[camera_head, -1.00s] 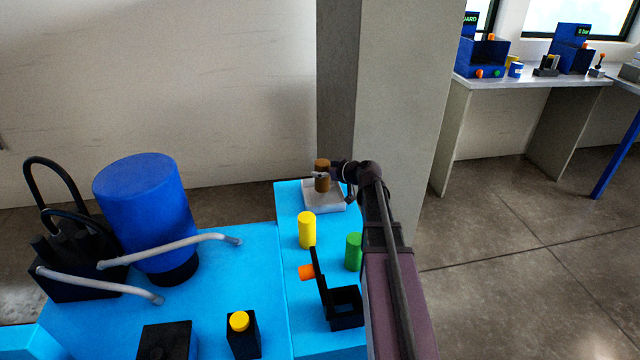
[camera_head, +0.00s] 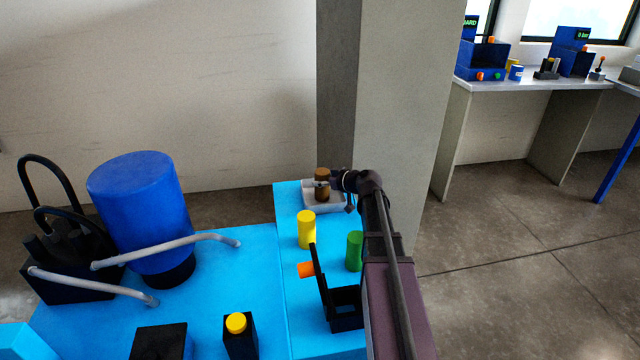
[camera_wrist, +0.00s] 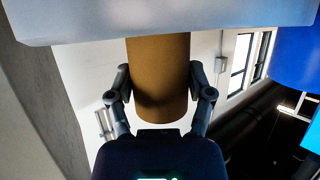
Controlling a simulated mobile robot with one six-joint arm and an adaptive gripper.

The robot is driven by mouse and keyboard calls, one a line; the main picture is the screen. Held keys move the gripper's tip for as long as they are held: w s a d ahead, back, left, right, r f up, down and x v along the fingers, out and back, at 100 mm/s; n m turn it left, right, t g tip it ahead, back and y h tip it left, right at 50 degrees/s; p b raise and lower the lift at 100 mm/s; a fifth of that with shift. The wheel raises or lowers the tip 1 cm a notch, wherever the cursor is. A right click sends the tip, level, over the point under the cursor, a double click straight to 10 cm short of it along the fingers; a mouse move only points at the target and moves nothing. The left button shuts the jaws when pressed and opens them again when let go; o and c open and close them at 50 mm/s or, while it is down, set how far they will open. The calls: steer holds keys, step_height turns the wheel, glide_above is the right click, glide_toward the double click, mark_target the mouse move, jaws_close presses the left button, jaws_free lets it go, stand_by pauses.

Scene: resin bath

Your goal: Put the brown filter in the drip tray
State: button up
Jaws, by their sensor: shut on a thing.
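The brown filter (camera_head: 322,192) is an upright brown cylinder at the far end of the blue bench. My gripper (camera_head: 323,184) is shut on it, with its fingers around the filter's sides. The filter stands within the outline of the pale drip tray (camera_head: 325,209), its lower end inside the rim. Whether it rests on the tray's floor cannot be told. In the wrist view the filter (camera_wrist: 158,75) sits between my two fingers, and the tray (camera_wrist: 200,18) crosses the top of the picture, hiding the filter's far end.
A yellow cylinder (camera_head: 306,230) and a green cylinder (camera_head: 354,251) stand nearer on the blue bench. A black holder (camera_head: 345,312) with an orange knob is in front. A large blue drum (camera_head: 140,215) is at left. A grey pillar (camera_head: 390,110) rises behind the tray.

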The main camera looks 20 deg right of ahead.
steer(key=shift+f, duration=0.2)
steer(key=o, duration=1.2)
steer(key=shift+r, duration=0.25)
steer(key=p+v, duration=0.4)
steer(key=v, duration=0.8)
steer(key=shift+p, duration=0.3)
